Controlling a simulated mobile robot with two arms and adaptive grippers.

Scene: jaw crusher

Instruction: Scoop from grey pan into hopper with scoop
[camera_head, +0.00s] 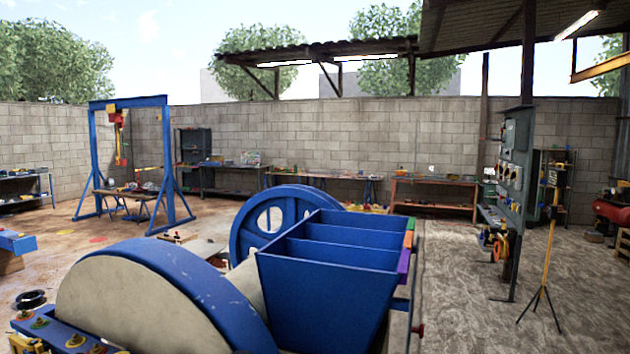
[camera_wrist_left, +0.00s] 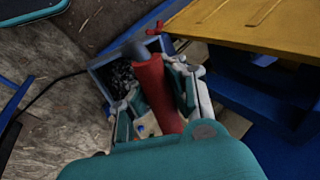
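The blue hopper (camera_head: 318,300) of the crusher stands in the near middle of the head view, its open top split by blue dividers. Small coloured blocks, green, orange and purple, mark its right rim. In the left wrist view, my left gripper (camera_wrist_left: 158,100) is closed around the red handle of the scoop (camera_wrist_left: 152,88). My right gripper is in neither view.
A large blue-rimmed flywheel (camera_head: 150,300) is left of the hopper, another wheel (camera_head: 270,225) behind it. A yellow tripod stand (camera_head: 548,240) and a control panel (camera_head: 512,165) stand right. Concrete floor right of the hopper is open. In the wrist view, a yellow-brown surface (camera_wrist_left: 255,22) is close at upper right.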

